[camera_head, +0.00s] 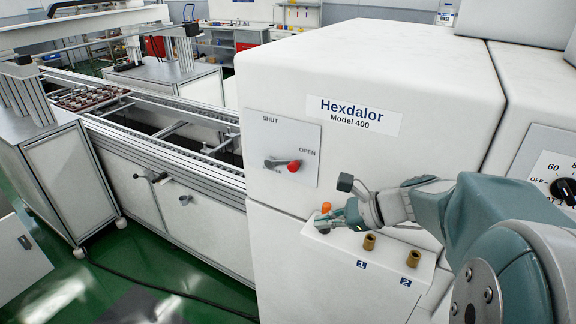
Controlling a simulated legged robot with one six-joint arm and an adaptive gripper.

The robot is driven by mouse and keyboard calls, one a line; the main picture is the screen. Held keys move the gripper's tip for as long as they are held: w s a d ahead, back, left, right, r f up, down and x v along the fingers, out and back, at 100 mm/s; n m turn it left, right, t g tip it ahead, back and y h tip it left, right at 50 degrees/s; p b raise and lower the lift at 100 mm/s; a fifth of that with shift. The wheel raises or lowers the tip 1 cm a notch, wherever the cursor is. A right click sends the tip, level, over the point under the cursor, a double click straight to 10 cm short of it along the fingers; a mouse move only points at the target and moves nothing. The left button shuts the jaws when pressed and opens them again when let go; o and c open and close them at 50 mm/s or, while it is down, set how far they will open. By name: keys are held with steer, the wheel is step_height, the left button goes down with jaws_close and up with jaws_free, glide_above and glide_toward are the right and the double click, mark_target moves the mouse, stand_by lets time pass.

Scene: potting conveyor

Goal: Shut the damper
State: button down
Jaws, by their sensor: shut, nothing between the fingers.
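The damper plate (291,133) is a grey panel on the front of the white Hexdalor machine, marked SHUT at upper left and OPEN at right. Its lever has a red knob (294,166) and points right, the knob lying just below the word OPEN. My gripper (324,222) is shut and empty. It is below and to the right of the knob, apart from it, pointing left over the small white ledge. The lever and both labels are in clear view.
The white ledge (340,258) carries brass fittings marked 1 (369,241) and 2 (413,258). A small orange piece (326,207) shows beside my gripper. A dial panel (548,170) is at right. The conveyor (170,115) runs at left. The space before the damper plate is clear.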

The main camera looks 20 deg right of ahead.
mark_target(281, 165)
steer(key=w+d+m+t, duration=0.4)
steer(key=d+m, duration=0.2)
steer(key=d, duration=0.2)
steer(key=shift+w+r+m+y, duration=0.2)
steer(key=shift+w+m+y, duration=0.1)
steer(key=shift+m+y, duration=0.1)
steer(key=shift+a, duration=0.1)
steer(key=x, duration=0.9)
steer(key=shift+w+a, duration=0.25)
steer(key=shift+w, duration=0.05)
steer(key=shift+w+a+r, duration=0.2)
steer(key=shift+w+r, duration=0.05)
steer(key=shift+r, duration=0.3)
steer(key=shift+w+a+r, duration=0.2)
steer(key=shift+w+r, duration=0.1)
steer(key=shift+r, duration=0.25)
steer(key=shift+w+a+r, duration=0.2)
steer(key=shift+w+r, duration=0.15)
steer(key=shift+r, duration=0.3)
steer(key=shift+r, duration=0.1)
